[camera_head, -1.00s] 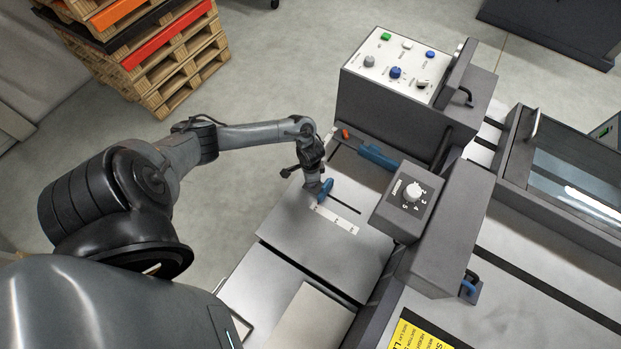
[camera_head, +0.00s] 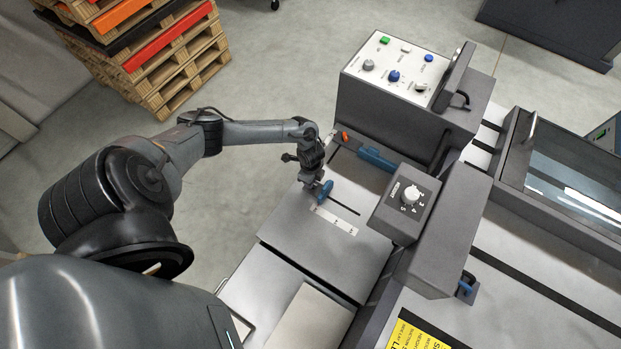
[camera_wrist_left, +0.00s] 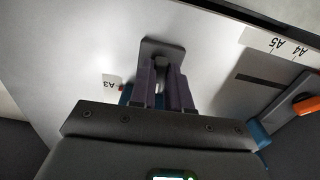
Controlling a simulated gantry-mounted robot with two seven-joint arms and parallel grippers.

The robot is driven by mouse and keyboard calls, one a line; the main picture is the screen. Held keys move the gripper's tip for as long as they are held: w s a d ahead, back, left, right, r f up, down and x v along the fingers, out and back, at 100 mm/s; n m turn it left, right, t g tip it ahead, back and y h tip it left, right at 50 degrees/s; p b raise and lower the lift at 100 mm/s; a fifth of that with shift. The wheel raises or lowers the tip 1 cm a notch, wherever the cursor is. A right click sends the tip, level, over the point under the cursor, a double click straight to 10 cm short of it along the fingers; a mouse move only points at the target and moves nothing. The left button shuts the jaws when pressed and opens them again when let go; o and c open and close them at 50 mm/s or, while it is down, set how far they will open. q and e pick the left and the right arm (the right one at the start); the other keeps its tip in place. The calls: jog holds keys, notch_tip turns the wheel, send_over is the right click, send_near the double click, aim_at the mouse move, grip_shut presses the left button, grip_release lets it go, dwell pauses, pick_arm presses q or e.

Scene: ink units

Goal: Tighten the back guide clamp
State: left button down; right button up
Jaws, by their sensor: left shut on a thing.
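My left gripper (camera_head: 315,188) is down at the slotted grey feed plate (camera_head: 285,222), beside the A3 end of the size scale. A small blue guide piece (camera_head: 325,193) stands at the slot there. In the left wrist view, my left gripper (camera_wrist_left: 162,72) is shut on a small grey part, with a grey plate (camera_wrist_left: 165,47) just beyond its tips. Blue (camera_wrist_left: 126,95) shows beside the fingers. The fingers hide most of the gripped part, and its shape is unclear. My right gripper is not in view.
A control box (camera_head: 395,65) stands behind the plate. A dial housing (camera_head: 407,198) overhangs its right side. The white size scale (camera_head: 335,220) lies on the plate. Pallets (camera_head: 165,70) stand far left, with open floor between.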

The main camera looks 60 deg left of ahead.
pick_arm(q)
jog(key=m, duration=0.4)
jog(key=shift+w+a+m+b, duration=0.1)
jog(key=shift+w+m+b, duration=0.05)
jog(key=shift+m+b, duration=0.15)
jog(key=m, duration=0.3)
jog(key=shift+w+b, duration=0.1)
jog(key=shift+b, duration=0.25)
jog(key=shift+m, duration=0.9)
jog(key=c, duration=1.1)
grip_release()
jog(key=shift+r, duration=0.1)
